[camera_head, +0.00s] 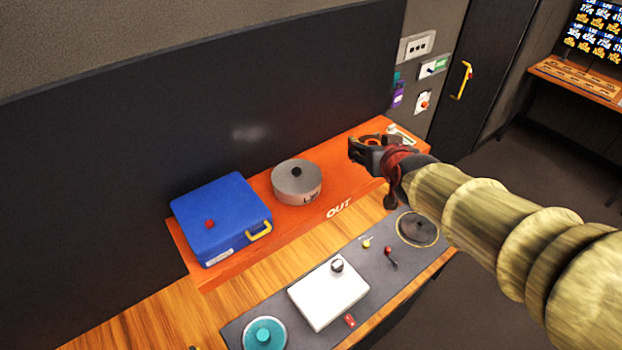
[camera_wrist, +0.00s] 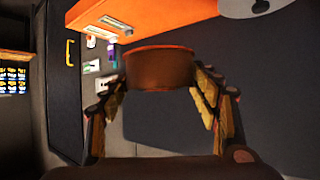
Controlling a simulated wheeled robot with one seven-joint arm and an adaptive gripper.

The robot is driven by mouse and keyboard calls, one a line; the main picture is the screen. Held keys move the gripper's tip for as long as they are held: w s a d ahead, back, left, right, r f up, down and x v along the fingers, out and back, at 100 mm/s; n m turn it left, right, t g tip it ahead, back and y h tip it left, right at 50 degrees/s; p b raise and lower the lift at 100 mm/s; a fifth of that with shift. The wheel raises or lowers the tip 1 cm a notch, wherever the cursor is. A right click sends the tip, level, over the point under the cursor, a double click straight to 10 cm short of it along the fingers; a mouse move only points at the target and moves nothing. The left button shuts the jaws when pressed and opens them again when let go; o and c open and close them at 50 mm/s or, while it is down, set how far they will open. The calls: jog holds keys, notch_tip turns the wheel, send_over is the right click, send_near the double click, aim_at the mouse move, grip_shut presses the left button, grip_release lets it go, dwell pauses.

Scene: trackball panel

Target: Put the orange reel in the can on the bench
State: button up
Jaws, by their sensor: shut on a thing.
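My gripper (camera_head: 362,150) is shut on the orange reel (camera_wrist: 160,70), a short round piece that shows between the two fingers in the wrist view. In the head view only a bit of the reel (camera_head: 374,141) shows behind the fingers. It is held in front of the right end of the orange bench top. A grey round can (camera_head: 297,188) with dark lettering stands on the bench (camera_head: 338,190), left of my gripper and apart from it. A dark round spot or knob is at the middle of its top; I cannot tell whether a lid covers it.
A blue case (camera_head: 215,215) with a yellow handle stands left of the can. A grey panel (camera_head: 275,300) in front carries a white box (camera_head: 328,292), a teal trackball (camera_head: 264,335) and a dark disc (camera_head: 418,229). A dark wall board (camera_head: 200,110) rises behind the bench.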

jog(key=f, duration=0.1)
jog(key=p, duration=0.1)
send_over(351, 169)
notch_tip(351, 169, down, 11)
jog(key=shift+s+f, duration=0.15)
jog(key=shift+f, duration=0.05)
jog(key=shift+w+f, duration=0.2)
jog(key=shift+f, duration=0.2)
jog(key=shift+f+p, duration=0.3)
jog(key=shift+f, duration=1.2)
